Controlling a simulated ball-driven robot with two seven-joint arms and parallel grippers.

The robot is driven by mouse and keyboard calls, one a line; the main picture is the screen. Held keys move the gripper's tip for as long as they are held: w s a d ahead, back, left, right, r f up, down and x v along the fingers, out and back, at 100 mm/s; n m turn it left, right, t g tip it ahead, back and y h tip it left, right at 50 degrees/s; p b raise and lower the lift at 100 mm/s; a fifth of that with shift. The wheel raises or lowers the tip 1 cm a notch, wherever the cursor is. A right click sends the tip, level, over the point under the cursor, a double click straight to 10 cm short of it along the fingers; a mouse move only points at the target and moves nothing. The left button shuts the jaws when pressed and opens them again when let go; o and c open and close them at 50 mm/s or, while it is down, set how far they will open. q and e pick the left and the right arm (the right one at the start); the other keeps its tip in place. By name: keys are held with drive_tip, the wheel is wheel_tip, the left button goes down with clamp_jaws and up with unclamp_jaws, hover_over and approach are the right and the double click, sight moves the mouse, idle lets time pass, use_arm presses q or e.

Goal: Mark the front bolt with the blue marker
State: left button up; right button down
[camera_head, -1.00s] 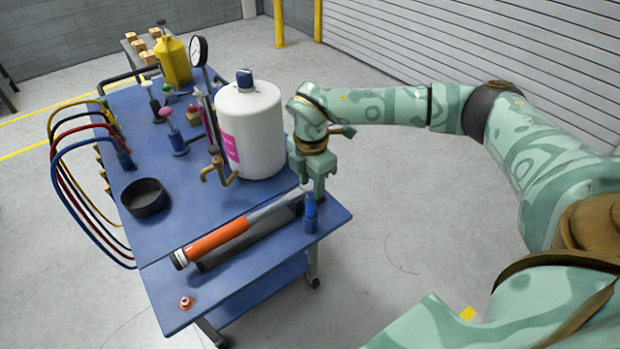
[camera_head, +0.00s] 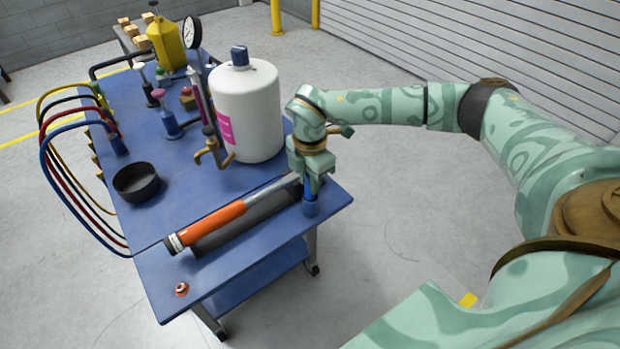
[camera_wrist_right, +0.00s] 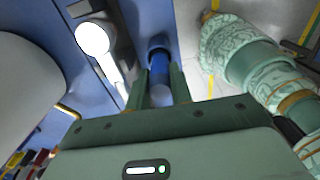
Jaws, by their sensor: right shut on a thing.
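The blue marker (camera_head: 309,191) stands upright in a small blue holder (camera_head: 311,208) at the right front corner of the blue cart. My right gripper (camera_head: 310,188) points down over the holder and is shut on the marker. In the right wrist view the marker (camera_wrist_right: 159,72) sits between the two fingers (camera_wrist_right: 160,88), with the holder (camera_wrist_right: 158,43) beyond it. A small orange-red bolt-like piece (camera_head: 182,289) lies at the cart's front left corner; it may be the front bolt. My left gripper is not in view.
An orange-handled tool (camera_head: 212,226) lies on a dark rest beside the holder. A large white bottle (camera_head: 250,115) stands just behind my right gripper. A black round dish (camera_head: 136,183) and looped hoses (camera_head: 60,165) are at the left. The front left cart top is mostly clear.

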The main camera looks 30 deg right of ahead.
drive_tip(key=shift+r+p, duration=3.3)
drive_tip(key=shift+r, duration=0.5)
drive_tip(key=shift+f, duration=0.1)
